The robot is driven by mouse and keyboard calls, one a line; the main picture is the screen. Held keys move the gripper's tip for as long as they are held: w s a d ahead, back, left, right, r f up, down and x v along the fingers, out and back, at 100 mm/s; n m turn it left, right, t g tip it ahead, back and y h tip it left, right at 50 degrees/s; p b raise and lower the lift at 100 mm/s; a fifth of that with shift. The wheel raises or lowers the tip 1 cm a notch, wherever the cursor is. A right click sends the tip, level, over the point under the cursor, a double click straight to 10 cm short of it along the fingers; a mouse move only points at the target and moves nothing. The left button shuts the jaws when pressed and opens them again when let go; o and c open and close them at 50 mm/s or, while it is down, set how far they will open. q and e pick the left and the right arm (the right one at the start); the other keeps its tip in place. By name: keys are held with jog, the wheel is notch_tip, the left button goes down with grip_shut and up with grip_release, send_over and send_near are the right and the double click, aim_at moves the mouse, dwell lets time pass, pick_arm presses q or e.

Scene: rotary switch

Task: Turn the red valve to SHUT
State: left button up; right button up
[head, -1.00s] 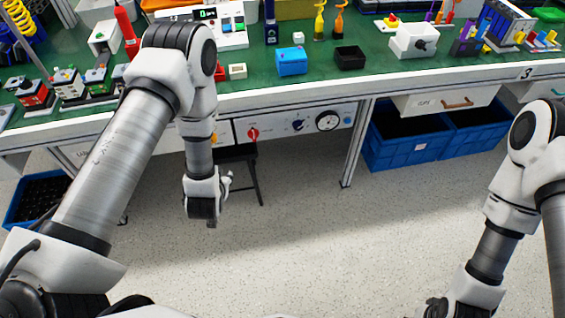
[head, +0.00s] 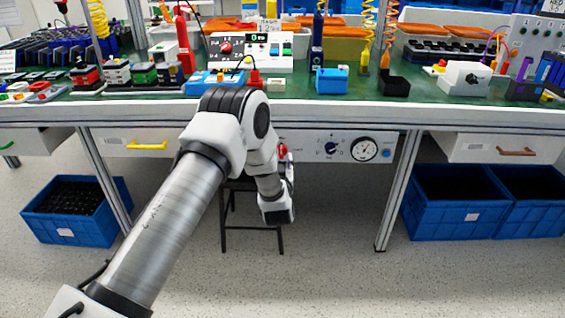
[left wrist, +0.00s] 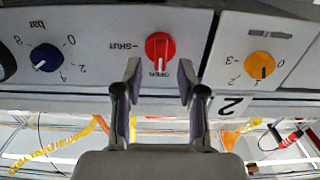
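The red valve (head: 283,151) is a round knob on the white panel under the bench, partly hidden by my left arm in the head view. In the left wrist view the red valve (left wrist: 159,47) shows face on, upside down. Its white mark points at the OPEN label (left wrist: 160,73); the SHUT label (left wrist: 124,47) is to its left. My left gripper (left wrist: 160,78) is open and empty, its two fingers on either side just short of the knob, not visibly touching it. My right gripper is not in view.
A blue knob (left wrist: 45,57) and an orange knob (left wrist: 259,65) flank the valve in the wrist view. A dial gauge (head: 363,149) sits further right on the panel. A dark stool (head: 228,212) stands below. Blue crates (head: 455,215) stand at right.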

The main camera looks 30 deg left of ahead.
aim_at(281, 151)
pick_arm(q)
jog(key=shift+x, duration=0.85)
jog(key=shift+w+a, duration=0.25)
jog(key=shift+w, duration=0.15)
grip_shut()
